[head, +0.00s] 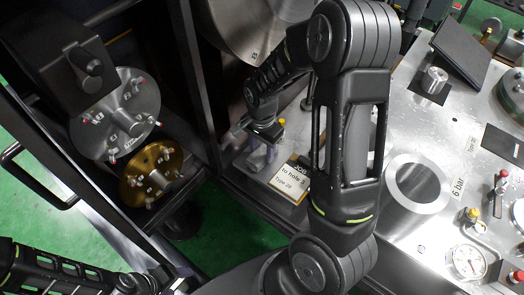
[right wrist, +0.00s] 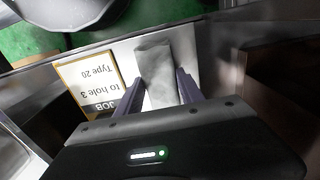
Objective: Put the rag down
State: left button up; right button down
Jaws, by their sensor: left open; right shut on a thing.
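The rag (right wrist: 155,62) is a grey-white cloth between the two purple fingers of my right gripper (right wrist: 158,88) in the right wrist view. The right gripper is shut on it. In the head view my right gripper (head: 262,156) is low over a light metal surface, left of the job card. The rag is small and hard to make out there, and I cannot tell whether it touches the surface. My left gripper (head: 182,283) is partly in view at the bottom left of the head view, open and away from the rag.
A job card (head: 290,180) reading "to hole 3, Type 20" lies beside the right gripper; it also shows in the right wrist view (right wrist: 95,85). A brass flange (head: 152,174) and a steel flange (head: 115,113) stand left. A metal panel with a gauge (head: 467,261) is at right.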

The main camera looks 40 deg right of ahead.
aim_at(262, 150)
jog(key=shift+f, duration=0.4)
jog(key=c, duration=0.7)
grip_release()
jog(key=shift+c, duration=0.2)
jog(key=shift+f, duration=0.25)
jog(key=r, duration=0.8)
jog(key=shift+w+d, duration=0.15)
jog(key=shift+d, duration=0.05)
